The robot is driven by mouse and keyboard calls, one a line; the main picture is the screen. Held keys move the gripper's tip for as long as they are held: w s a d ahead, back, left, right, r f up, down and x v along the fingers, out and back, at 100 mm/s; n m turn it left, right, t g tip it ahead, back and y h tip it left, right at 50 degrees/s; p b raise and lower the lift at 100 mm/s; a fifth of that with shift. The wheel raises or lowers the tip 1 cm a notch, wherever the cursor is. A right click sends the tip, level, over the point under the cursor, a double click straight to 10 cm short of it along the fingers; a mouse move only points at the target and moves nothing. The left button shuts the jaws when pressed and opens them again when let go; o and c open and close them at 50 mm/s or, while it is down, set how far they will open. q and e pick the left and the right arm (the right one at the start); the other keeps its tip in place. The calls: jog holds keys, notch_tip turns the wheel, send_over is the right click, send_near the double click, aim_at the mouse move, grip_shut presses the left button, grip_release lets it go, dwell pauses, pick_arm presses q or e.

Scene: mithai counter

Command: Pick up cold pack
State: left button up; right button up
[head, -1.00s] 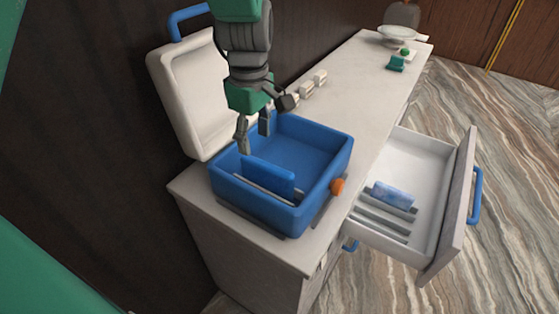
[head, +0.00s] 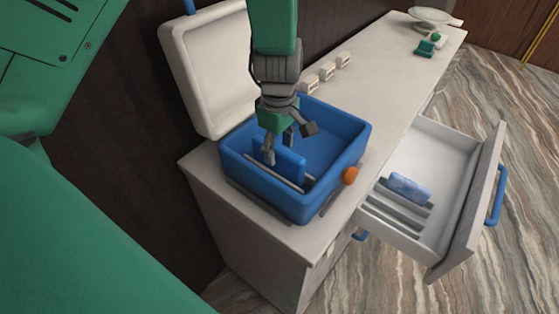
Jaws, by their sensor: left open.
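A flat blue cold pack (head: 291,165) stands on edge in the open blue cooler box (head: 338,187), beside a grey rail. My left gripper (head: 279,149) reaches down from above into the box. It is open, with one finger in front of the pack's upper edge and the other behind it; I cannot tell whether they touch it. A second, paler mottled blue pack (head: 410,188) lies in the open drawer (head: 447,150) at the right. My right gripper is not in view.
The box's white lid (head: 208,75) stands open behind it. An orange knob (head: 350,176) is on the box's right side. Small white boxes (head: 327,71) stand on the counter (head: 385,65), with a bowl (head: 433,16) at the far end. The drawer juts out over the floor.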

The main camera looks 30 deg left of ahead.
aim_at(279, 159)
pick_arm(q)
jog(key=f, duration=0.2)
jog(key=shift+s+d+f, duration=0.15)
jog(key=shift+d+f, duration=0.2)
jog(key=shift+a+f, duration=0.25)
jog(key=shift+f, duration=0.2)
jog(key=shift+a, duration=0.3)
jog(key=shift+c, duration=0.5)
grip_shut()
jog(key=shift+d+r, duration=0.1)
jog(key=shift+d, duration=0.2)
jog(key=shift+r, duration=0.2)
jog(key=r, duration=0.8)
jog(key=shift+a+r, duration=0.2)
jog(key=shift+r, duration=0.1)
jog(key=shift+d+r, duration=0.2)
jog(key=shift+r, duration=0.25)
